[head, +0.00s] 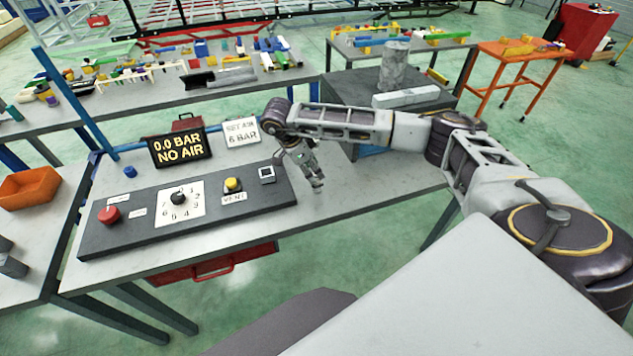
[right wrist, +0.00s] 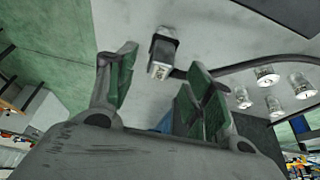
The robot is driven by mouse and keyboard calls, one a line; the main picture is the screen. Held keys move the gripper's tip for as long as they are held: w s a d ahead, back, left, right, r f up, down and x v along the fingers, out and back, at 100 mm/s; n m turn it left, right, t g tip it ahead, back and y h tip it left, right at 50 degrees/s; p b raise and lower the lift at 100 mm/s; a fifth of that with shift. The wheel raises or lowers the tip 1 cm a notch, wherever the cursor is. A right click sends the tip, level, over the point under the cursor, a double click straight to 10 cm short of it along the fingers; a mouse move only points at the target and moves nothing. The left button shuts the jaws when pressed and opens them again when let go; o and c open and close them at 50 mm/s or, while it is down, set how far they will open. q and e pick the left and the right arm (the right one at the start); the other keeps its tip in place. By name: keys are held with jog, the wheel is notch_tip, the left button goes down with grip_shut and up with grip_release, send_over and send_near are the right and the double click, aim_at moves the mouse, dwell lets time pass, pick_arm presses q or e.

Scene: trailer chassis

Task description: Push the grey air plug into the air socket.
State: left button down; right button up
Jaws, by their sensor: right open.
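In the head view my right gripper (head: 312,180) points down over the grey table, just right of the dark control panel (head: 135,218). In the right wrist view the same gripper (right wrist: 158,68) is open, with green pads and nothing held. A small dark grey block with a pale metallic end, which looks like the air plug (right wrist: 162,52), lies between and beyond the fingertips. A dark hose (right wrist: 265,60) runs right from near it. A small square fitting with a pale face, perhaps the air socket (head: 267,174), sits at the panel's right end. My left gripper is out of view.
The panel carries a red button (head: 109,215), a dial (head: 179,198) and a yellow button (head: 232,185). A sign (head: 180,148) reads 0.0 BAR NO AIR. Several short metallic cylinders (right wrist: 268,75) stand right of the gripper in the wrist view. Bare tabletop (head: 375,180) lies right.

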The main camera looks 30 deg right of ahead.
jog(key=shift+p+x, duration=0.65)
jog(key=shift+x, duration=1.5)
grip_shut()
